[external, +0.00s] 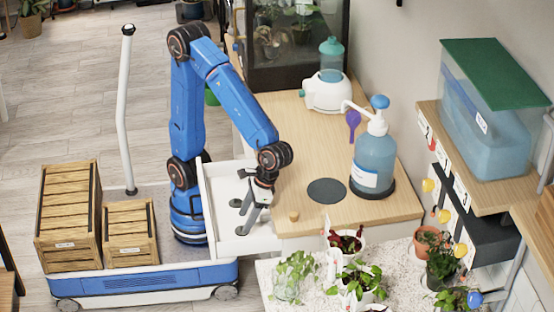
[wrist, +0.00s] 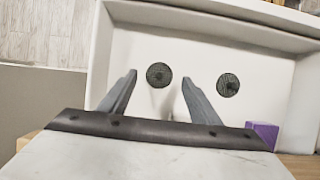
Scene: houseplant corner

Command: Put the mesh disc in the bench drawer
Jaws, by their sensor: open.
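The bench drawer (external: 263,243) is pulled out, white inside. In the wrist view its wall (wrist: 200,28) crosses the upper part. Two small, dark, mesh-like discs with darker centres lie apart on its floor, a left disc (wrist: 158,74) and a right disc (wrist: 228,84). A larger flat, dark grey disc (external: 327,190) lies on the bench top; I cannot tell which is the task's mesh disc. My gripper (external: 241,221) points down over the drawer, open and holding nothing. In the wrist view, the left disc shows between its fingertips (wrist: 158,84).
A blue pump bottle (external: 374,160) and a white sprayer (external: 327,92) stand on the bench (external: 300,135). Potted plants (external: 355,280) stand in front. A purple object (wrist: 265,133) shows partly beside my gripper. A shelf (external: 470,180) holds a green-lidded bin (external: 485,120).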

